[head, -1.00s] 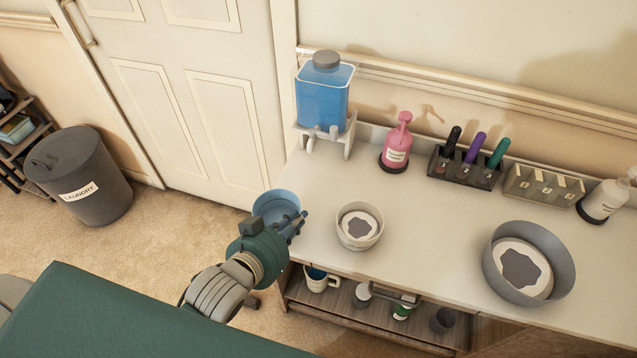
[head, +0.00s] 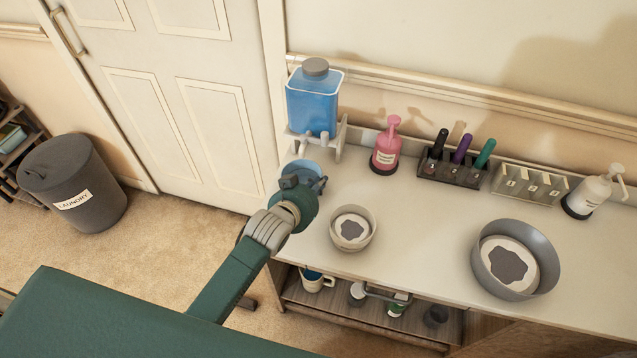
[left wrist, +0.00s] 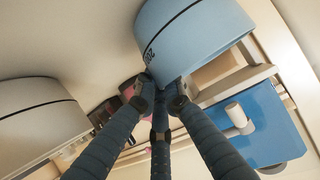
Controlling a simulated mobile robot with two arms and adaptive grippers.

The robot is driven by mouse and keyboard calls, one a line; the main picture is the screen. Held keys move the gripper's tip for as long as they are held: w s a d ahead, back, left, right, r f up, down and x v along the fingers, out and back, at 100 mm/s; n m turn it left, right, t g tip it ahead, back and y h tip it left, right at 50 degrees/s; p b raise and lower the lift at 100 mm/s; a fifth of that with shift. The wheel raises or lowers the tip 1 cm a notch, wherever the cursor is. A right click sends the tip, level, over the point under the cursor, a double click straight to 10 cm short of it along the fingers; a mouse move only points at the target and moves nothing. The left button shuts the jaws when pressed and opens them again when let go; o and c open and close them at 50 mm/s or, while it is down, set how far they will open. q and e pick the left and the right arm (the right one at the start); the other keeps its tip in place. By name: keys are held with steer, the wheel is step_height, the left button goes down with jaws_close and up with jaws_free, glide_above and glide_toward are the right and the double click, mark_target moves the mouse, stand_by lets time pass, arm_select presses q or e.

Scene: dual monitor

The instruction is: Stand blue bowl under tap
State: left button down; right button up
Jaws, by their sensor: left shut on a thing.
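The blue bowl (head: 299,170) is at the counter's left end, just in front of and below the tap (head: 303,143) of the blue dispenser (head: 314,104). My left gripper (head: 304,183) is shut on the bowl's near side, partly hiding it. In the left wrist view the bowl (left wrist: 190,38) fills the upper middle, with the fingers (left wrist: 160,100) at its edge. The white tap (left wrist: 236,114) is just to its right there. I cannot tell whether the bowl touches the counter. My right gripper is not in view.
A small grey bowl (head: 367,243) stands close right of my left arm, and a large grey bowl (head: 545,255) farther right. A pink pump bottle (head: 386,150) and a marker rack (head: 450,170) line the back. The counter (head: 420,225) is clear between them.

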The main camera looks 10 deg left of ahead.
arm_select(q)
steer(key=c, duration=1.8)
jaws_free()
steer(key=shift+f, duration=0.2)
steer(key=shift+r, duration=0.1)
steer(key=v, duration=1.2)
